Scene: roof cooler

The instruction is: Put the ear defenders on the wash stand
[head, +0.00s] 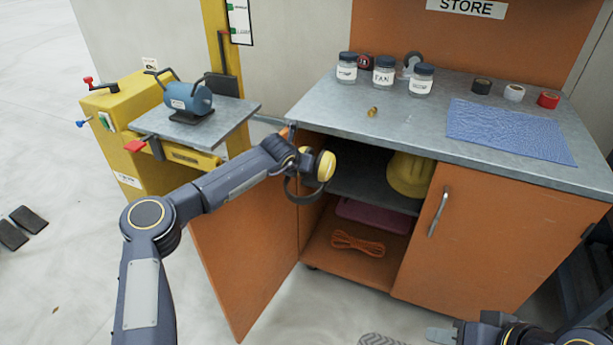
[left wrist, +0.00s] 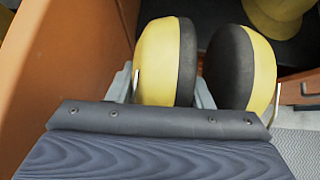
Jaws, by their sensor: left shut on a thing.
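The ear defenders (head: 323,167) have yellow cups with black cushions and a dark band hanging below. My left gripper (head: 303,160) is shut on them and holds them in front of the open left part of the cabinet. In the left wrist view, the ear defenders (left wrist: 165,62) show as two cups, one between the fingers of my left gripper (left wrist: 168,90) and one just right of it. My right gripper (head: 440,334) shows only partly at the bottom edge, so its opening cannot be judged. I cannot make out a wash stand in either view.
The orange cabinet (head: 478,240) has its left door (head: 245,255) swung open. Inside are a yellow hard hat (head: 410,175) and an orange cable (head: 358,243). Jars, tape rolls and a blue mat (head: 510,132) lie on its grey top. A yellow stand (head: 112,105) with a grinder (head: 188,100) is at left.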

